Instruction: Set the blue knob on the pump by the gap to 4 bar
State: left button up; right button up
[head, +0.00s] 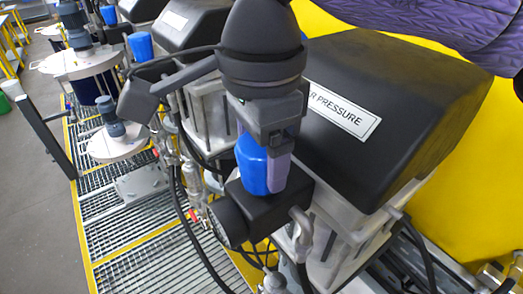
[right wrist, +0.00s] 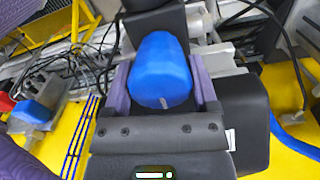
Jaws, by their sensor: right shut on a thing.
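The blue knob (head: 252,165) stands upright on a dark block (head: 265,208) at the front of the nearest pump (head: 395,110), which has a black cover. My right gripper (head: 264,172) comes down from above and is shut on the knob. One purple finger shows at the knob's right; the other is hidden. In the right wrist view the knob (right wrist: 162,62) sits between both purple fingers of the gripper (right wrist: 161,82), and a short white mark shows on its near edge. A scale reading cannot be seen. My left gripper is not in view.
A label (head: 342,108) ending in "PRESSURE" is on the cover. A round dark fitting (head: 228,218) and hoses are close beside the knob. Another blue knob (head: 140,46) is farther back. Metal grating (head: 120,245) lies at left; a yellow surface (head: 455,175) is at right.

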jog(key=o, duration=1.1)
jog(key=shift+o, duration=0.2)
notch_tip(320, 180, up, 10)
jog(key=shift+b, duration=0.35)
